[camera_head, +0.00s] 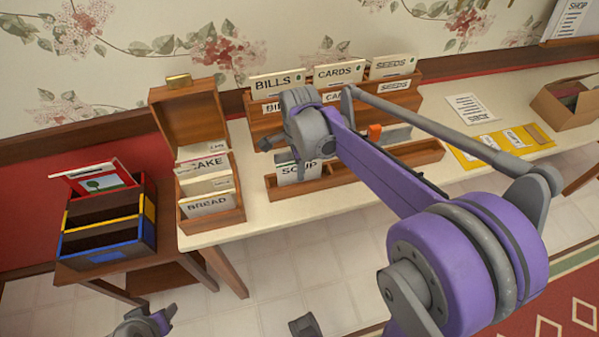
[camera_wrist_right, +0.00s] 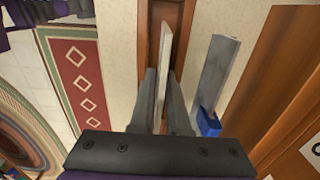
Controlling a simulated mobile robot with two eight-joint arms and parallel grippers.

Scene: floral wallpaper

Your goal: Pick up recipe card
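The recipe card marked SOUP (camera_head: 299,172) stands upright in the long, low wooden tray (camera_head: 398,161) on the cream table. My right gripper (camera_head: 290,158) is just above and behind the card in the head view, and the arm partly covers it. In the right wrist view, the pale card (camera_wrist_right: 165,65) is seen edge-on between the two fingers of the right gripper (camera_wrist_right: 163,75). The fingers look parted, with a narrow gap beside the card. Part of my left arm (camera_head: 143,322) shows at the bottom left; its fingers are not clear.
An open wooden recipe box (camera_head: 212,228) with CAKE and BREAD cards stands left of the tray. Behind is a wooden sorter (camera_head: 262,122) with BILLS, CARDS and SEEDS dividers. A yellow folder (camera_head: 483,159) and cardboard box (camera_head: 567,112) lie right. A colored file box (camera_head: 106,226) stands left.

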